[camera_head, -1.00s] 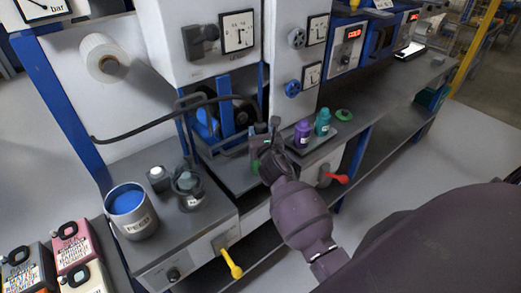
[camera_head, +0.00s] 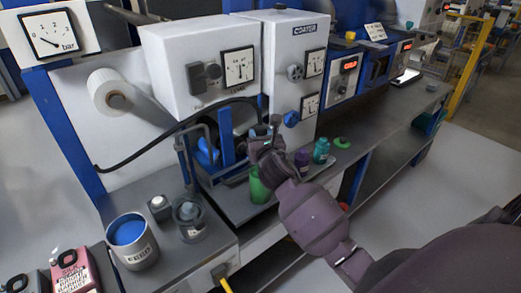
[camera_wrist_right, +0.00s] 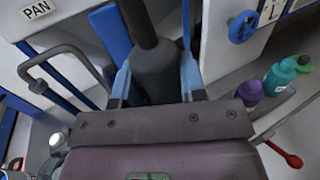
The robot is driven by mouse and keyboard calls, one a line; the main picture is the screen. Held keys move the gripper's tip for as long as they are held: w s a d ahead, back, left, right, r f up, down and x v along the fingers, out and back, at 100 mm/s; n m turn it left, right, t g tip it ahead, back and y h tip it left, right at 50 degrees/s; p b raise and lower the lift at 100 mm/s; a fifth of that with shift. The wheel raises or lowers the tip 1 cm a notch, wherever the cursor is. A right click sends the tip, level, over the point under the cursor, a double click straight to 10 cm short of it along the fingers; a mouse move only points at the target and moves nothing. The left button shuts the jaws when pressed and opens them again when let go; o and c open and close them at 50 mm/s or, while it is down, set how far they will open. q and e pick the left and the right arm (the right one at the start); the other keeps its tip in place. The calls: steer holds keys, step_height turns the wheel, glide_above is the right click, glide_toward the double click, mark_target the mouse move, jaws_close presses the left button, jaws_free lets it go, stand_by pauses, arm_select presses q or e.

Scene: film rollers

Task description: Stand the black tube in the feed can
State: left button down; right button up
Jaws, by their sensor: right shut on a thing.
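The black tube (camera_head: 160,140) runs from the lower left of the machine in an arch to my right gripper in the head view. My right gripper (camera_head: 265,135) is raised in front of the machine. In the right wrist view its blue fingers (camera_wrist_right: 155,85) are shut on the tube's thick dark end (camera_wrist_right: 155,68), and the thinner black part (camera_wrist_right: 137,20) leads away upward. The feed can (camera_head: 143,251) is a silver can labelled FEED with blue liquid, upright at the left front of the bench, well apart from the gripper. My left gripper is not in view.
A green bottle (camera_head: 258,188) stands just below my right gripper. A purple bottle (camera_head: 301,161) and a teal bottle (camera_head: 321,151) stand to its right. A glass jar (camera_head: 188,215) and a bent metal pipe (camera_head: 182,150) stand between gripper and can.

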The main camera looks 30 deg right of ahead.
step_height(320, 180, up, 13)
steer(key=shift+f+p, duration=0.15)
steer(key=shift+p, duration=0.65)
step_height(320, 180, up, 12)
stand_by(1.2)
steer(key=shift+f, duration=0.1)
